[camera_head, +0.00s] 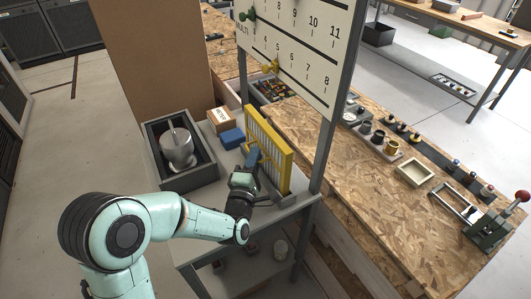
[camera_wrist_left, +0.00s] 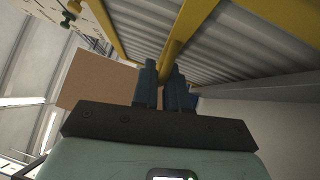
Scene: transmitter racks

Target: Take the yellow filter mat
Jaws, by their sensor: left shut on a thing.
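The yellow filter mat (camera_head: 270,146), a pleated pale panel in a yellow frame, stands upright on the grey shelf at its right side. In the left wrist view its grey pleats and yellow frame (camera_wrist_left: 190,30) fill the upper right. My left gripper (camera_head: 254,160) is at the frame's near left face. In the left wrist view my left gripper (camera_wrist_left: 166,80) has its two blue fingers shut on a yellow bar of the frame. My right gripper is not in view.
On the grey shelf (camera_head: 207,195) stand a dark box (camera_head: 152,140) holding a metal pot (camera_head: 180,148), a blue block (camera_head: 231,138) and a small carton (camera_head: 221,119). A post (camera_head: 330,135) and number board (camera_head: 290,45) rise close to the mat's right. A wooden workbench (camera_head: 345,165) lies beyond.

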